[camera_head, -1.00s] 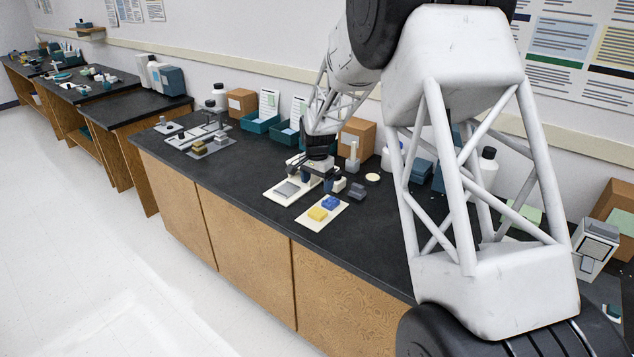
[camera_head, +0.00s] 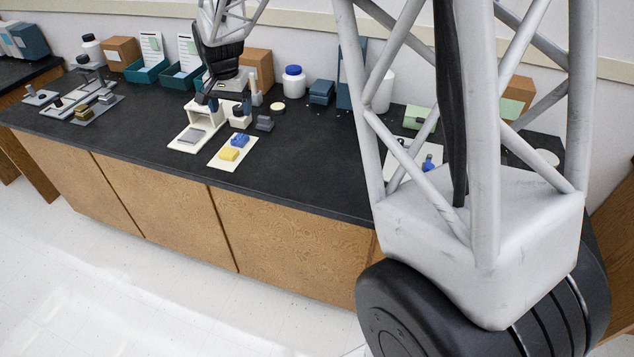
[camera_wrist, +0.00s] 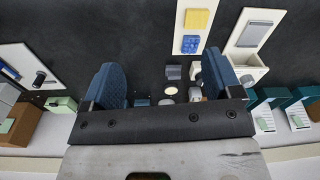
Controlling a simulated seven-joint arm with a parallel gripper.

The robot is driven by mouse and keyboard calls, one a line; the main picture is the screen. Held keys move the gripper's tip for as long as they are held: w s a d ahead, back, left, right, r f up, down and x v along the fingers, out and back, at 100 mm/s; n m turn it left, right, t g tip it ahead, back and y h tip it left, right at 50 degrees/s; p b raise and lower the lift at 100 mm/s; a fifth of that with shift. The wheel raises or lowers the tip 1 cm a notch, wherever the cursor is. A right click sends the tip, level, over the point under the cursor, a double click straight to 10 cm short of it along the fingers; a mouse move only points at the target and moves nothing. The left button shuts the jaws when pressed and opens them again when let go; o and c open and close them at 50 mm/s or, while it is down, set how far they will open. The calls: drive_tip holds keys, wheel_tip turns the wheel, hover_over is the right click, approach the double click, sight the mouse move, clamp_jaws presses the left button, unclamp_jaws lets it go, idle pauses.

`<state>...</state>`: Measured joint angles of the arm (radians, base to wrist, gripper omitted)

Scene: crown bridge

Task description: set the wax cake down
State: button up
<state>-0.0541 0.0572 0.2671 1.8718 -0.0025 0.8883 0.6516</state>
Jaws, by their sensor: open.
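A small pale round disc (camera_head: 277,106), which looks like the wax cake, lies flat on the black bench. It also shows in the wrist view (camera_wrist: 171,91), between and beyond my fingers. My gripper (camera_head: 221,101) is above the bench, up and to the left of the disc in the head view. Its two blue fingers are wide apart in the wrist view (camera_wrist: 162,82), with nothing held between them. A small dark grey block (camera_head: 265,124) lies near the disc.
A white card (camera_head: 222,163) bears a yellow block (camera_head: 229,154) and a blue block (camera_head: 240,140). A white stand with a grey plate (camera_head: 190,138) is left of it. Bottles, teal trays (camera_head: 147,75) and boxes line the wall. The front bench right of the card is clear.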

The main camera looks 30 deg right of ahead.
drive_tip(key=s+d+r+n, duration=0.1)
drive_tip(key=s+r+n, duration=0.1)
drive_tip(key=s, duration=1.2)
drive_tip(key=s+d+r+n+t, duration=0.1)
drive_tip(key=s+r+n, duration=0.1)
drive_tip(key=s, duration=1.2)
drive_tip(key=s+d+r+n+t, duration=0.1)
drive_tip(key=s+d+r+n, duration=0.1)
drive_tip(key=s, duration=1.2)
drive_tip(key=shift+r+n, duration=0.3)
drive_tip(key=shift+r, duration=0.5)
drive_tip(key=shift+s+d, duration=0.1)
